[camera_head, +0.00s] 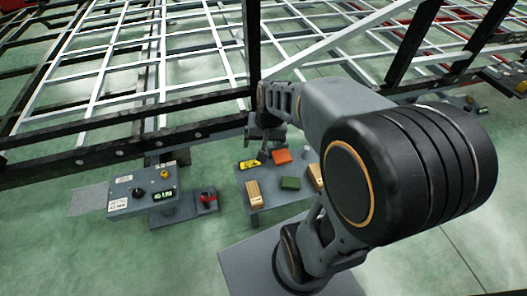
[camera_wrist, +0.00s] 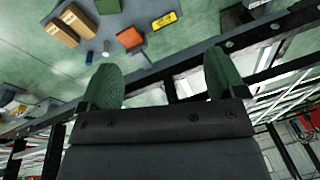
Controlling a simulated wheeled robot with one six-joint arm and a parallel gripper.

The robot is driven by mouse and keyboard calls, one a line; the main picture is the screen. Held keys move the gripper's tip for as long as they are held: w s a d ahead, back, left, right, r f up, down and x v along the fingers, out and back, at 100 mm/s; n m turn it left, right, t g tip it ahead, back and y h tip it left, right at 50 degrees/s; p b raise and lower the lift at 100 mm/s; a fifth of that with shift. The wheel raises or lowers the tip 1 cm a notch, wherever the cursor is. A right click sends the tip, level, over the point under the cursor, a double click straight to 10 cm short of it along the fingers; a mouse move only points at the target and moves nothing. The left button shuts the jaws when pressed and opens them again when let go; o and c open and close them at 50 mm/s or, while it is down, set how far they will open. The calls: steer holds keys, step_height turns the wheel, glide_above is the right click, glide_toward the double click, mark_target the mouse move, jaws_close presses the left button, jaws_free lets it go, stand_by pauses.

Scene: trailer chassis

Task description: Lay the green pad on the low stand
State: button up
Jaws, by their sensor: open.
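The green pad (camera_head: 290,183) lies on a grey table (camera_head: 262,218) in the middle of the head view, between two tan blocks. In the wrist view the green pad (camera_wrist: 107,6) shows at the top edge, partly cut off. My gripper (camera_wrist: 160,68) is open and empty, its two green fingers spread apart. In the head view my gripper (camera_head: 265,132) is small and dark, near the far edge of the table, apart from the pad. A low grey surface (camera_head: 172,213) stands left of the table; I cannot tell if it is the low stand.
On the table are an orange block (camera_head: 282,156), a yellow item (camera_head: 250,163) and tan blocks (camera_head: 254,192). A grey control box (camera_head: 130,203) and a red item (camera_head: 208,197) stand to the left. The trailer's black rail (camera_head: 110,150) runs behind them.

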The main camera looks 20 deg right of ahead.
steer(key=s+a+r+n+h, duration=0.1)
steer(key=s+a+r+n, duration=0.1)
steer(key=s, duration=0.4)
steer(key=shift+s+a+r+n+t, duration=0.2)
steer(key=shift+a+r+n+t, duration=0.2)
steer(key=shift+r+n, duration=0.6)
steer(key=shift+f, duration=0.15)
